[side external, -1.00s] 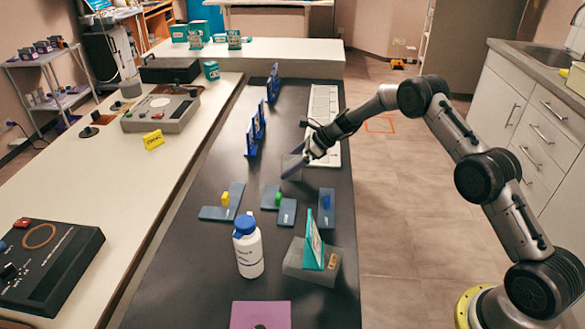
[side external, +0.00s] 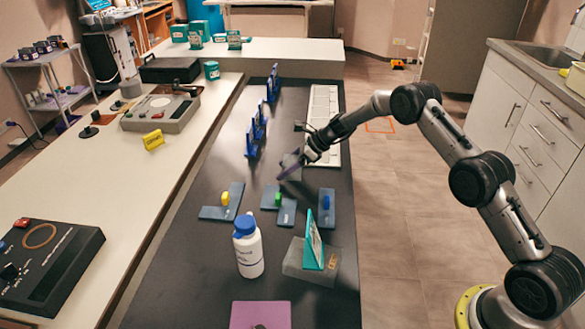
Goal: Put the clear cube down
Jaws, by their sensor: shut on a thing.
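My gripper (side external: 307,156) is over the black bench, around its middle, pointing down and to the left. It is shut on a tilted purple flat piece (side external: 291,166). A grey block (side external: 292,173) sits on the bench just under and behind the purple piece; I cannot tell whether the two touch. I cannot make out a clear cube in this view. The fingertips are small and partly hidden.
Blue-grey bases with yellow (side external: 225,198), green (side external: 278,199) and blue (side external: 326,202) pegs lie nearer the camera. Blue upright holders (side external: 255,137) line the left; a white tray (side external: 325,120) lies behind.

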